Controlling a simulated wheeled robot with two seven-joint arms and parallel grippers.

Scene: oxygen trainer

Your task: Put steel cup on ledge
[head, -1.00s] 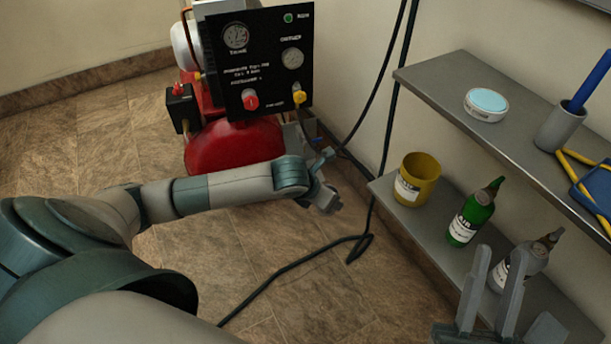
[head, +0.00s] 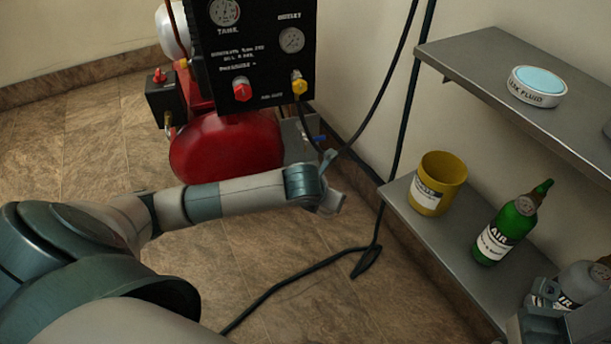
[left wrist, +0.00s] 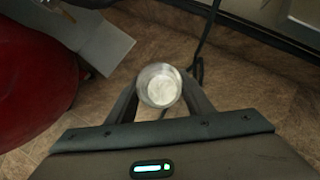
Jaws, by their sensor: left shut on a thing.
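The steel cup (left wrist: 160,86) is a round, shiny metal cup seen from above in the left wrist view, its open mouth facing the camera. My left gripper (left wrist: 161,92) is shut on it, with one dark finger on each side. In the head view, my left gripper (head: 329,196) is above the floor, between the red tank and the shelves; the cup is hard to make out there. My right gripper (head: 545,305) is partly in the lower right corner, close to a grey bottle. I cannot tell which surface is the ledge.
A red compressor tank (head: 228,148) with a black gauge panel (head: 262,62) stands behind. A grey plate (left wrist: 95,40) juts beside the tank. The upper shelf (head: 470,60) holds a round tin (head: 537,88); the lower shelf (head: 440,240) holds a yellow pot (head: 437,185) and green bottle (head: 507,232).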

